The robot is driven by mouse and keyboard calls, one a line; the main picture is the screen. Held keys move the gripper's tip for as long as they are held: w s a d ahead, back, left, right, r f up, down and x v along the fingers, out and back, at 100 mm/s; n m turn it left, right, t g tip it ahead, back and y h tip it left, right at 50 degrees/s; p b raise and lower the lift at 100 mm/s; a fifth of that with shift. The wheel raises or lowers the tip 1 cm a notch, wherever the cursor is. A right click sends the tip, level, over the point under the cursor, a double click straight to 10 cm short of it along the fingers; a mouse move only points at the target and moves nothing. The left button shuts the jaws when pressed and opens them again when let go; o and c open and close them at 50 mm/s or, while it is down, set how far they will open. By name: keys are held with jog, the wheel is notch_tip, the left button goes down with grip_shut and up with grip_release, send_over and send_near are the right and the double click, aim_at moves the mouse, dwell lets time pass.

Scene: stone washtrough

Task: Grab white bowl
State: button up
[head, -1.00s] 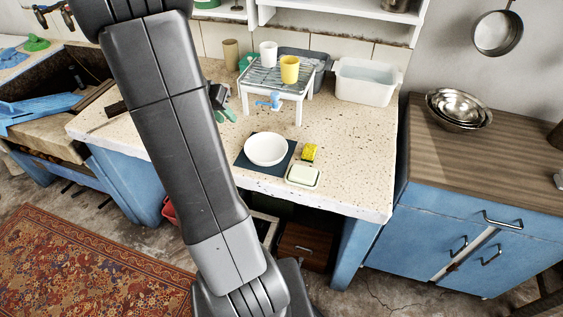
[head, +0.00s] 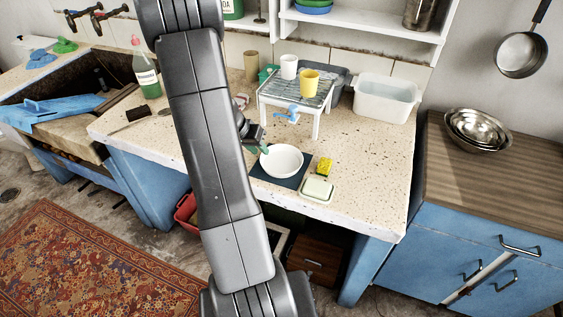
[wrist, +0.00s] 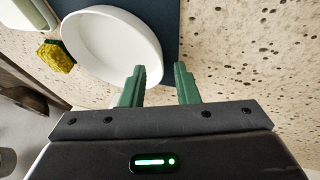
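The white bowl (head: 281,161) sits upright on a dark mat (head: 293,182) on the speckled counter. It also shows in the wrist view (wrist: 110,45), upper left of centre. My gripper (wrist: 160,72) has two green fingers spread apart with nothing between them. Whether a finger touches the bowl I cannot tell. In the head view my gripper (head: 262,149) is at the bowl's left edge, partly hidden behind my arm.
A yellow sponge (head: 325,167) and a soap dish (head: 317,190) lie right of the bowl. A small rack (head: 297,92) with a yellow cup (head: 310,83) and a white cup (head: 289,67) stands behind. The counter's right side is free.

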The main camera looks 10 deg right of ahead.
jog(key=shift+x, duration=1.1)
grip_shut()
